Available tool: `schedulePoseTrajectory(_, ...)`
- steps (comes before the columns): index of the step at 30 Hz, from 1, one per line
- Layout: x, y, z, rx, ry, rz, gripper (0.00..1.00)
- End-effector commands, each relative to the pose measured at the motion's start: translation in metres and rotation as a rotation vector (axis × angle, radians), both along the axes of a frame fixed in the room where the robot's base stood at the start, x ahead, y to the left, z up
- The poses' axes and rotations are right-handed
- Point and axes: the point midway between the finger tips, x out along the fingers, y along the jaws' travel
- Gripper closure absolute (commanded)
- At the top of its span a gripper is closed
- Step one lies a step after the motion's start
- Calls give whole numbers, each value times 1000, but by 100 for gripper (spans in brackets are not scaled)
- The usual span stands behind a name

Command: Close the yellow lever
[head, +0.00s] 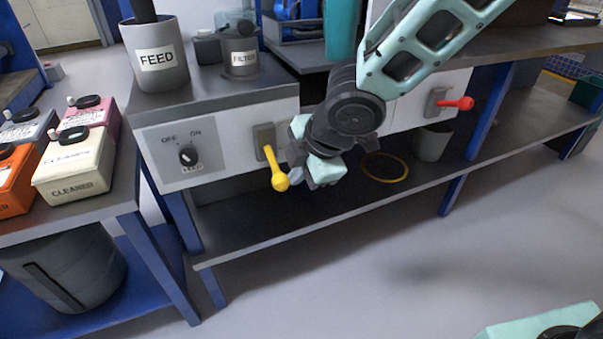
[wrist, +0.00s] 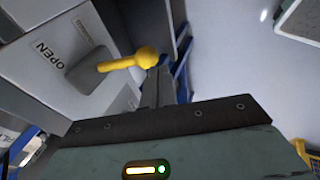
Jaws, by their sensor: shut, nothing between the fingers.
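The yellow lever (head: 276,170) is on the front panel of the machine on the bench, mounted on a grey plate (head: 264,140). In the head view it slants downward and toward me, with its ball end lowest. In the wrist view the yellow lever (wrist: 128,61) points right from its plate, and the word OPEN shows on the panel near its base. My gripper (head: 296,174) is shut and empty, just right of the lever's ball end in the head view. I cannot tell whether they touch. The fingers (wrist: 158,88) show narrowly in the wrist view, close to the ball.
A red lever (head: 456,103) is on the panel farther right. A dial (head: 188,156) marked OFF and ON is left of the yellow lever. FEED (head: 158,72) and FILTER (head: 240,58) containers stand above. The lower shelf (head: 300,226) holds a yellow ring (head: 384,181) and a grey bin (head: 432,146).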

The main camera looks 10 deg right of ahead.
Motion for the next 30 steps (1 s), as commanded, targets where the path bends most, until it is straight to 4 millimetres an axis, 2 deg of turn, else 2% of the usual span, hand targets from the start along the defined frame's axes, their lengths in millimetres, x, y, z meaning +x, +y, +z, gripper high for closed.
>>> schedulePoseTrajectory(1, -3, -2, 12, 1, -2, 0, 100)
schedulePoseTrajectory(15, -45, -30, 72, 1, -5, -2, 100)
schedulePoseTrajectory(20, -52, -34, 79, 3, -4, 0, 100)
schedulePoseTrajectory(30, -54, -35, 78, 2, -5, 0, 100)
